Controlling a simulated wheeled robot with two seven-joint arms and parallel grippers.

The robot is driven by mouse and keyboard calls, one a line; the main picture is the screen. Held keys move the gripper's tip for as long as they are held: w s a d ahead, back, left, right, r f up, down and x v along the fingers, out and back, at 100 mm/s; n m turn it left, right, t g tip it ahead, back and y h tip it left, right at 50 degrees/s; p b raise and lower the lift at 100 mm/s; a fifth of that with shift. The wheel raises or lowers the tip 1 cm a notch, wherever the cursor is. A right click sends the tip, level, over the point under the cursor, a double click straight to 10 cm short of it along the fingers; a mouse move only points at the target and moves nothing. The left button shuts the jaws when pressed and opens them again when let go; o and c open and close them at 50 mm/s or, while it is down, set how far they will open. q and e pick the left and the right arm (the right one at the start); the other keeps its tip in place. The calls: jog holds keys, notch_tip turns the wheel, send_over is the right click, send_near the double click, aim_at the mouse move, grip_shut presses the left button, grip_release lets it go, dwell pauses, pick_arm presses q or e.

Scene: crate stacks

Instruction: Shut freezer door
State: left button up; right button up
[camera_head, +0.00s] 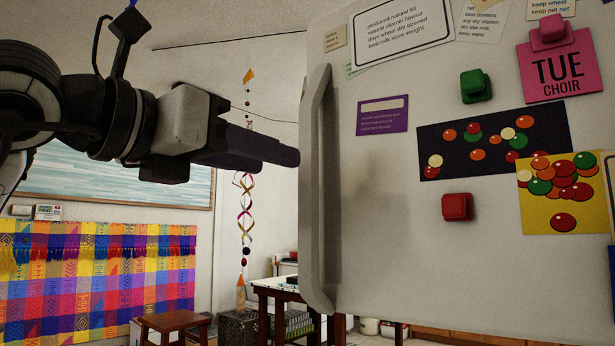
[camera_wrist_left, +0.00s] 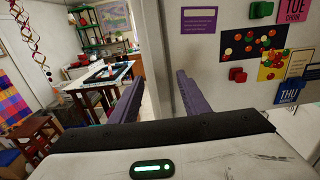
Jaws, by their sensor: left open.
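The freezer door (camera_head: 390,230) is a large pale panel covered with magnets and papers. It fills the right half of the head view. Its long upright handle (camera_head: 316,200) runs along its left edge. My left gripper (camera_head: 288,153) comes in from the left, with its fingertips close to the handle at mid-height; I cannot tell whether they touch it. In the left wrist view its two purple fingers (camera_wrist_left: 158,88) are spread apart with nothing held between them. The door (camera_wrist_left: 222,82) also shows there, beyond the right finger. My right gripper is not in view.
A colourful woven cloth (camera_head: 90,270) hangs on the left wall. A spiral mobile (camera_head: 246,205) hangs behind my gripper.

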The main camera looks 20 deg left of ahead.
aim_at(304, 169)
pick_arm(q)
jog(key=p+x, duration=0.2)
jog(key=x, duration=0.8)
jog(key=shift+w, duration=0.1)
jog(key=shift+a, duration=0.1)
grip_shut()
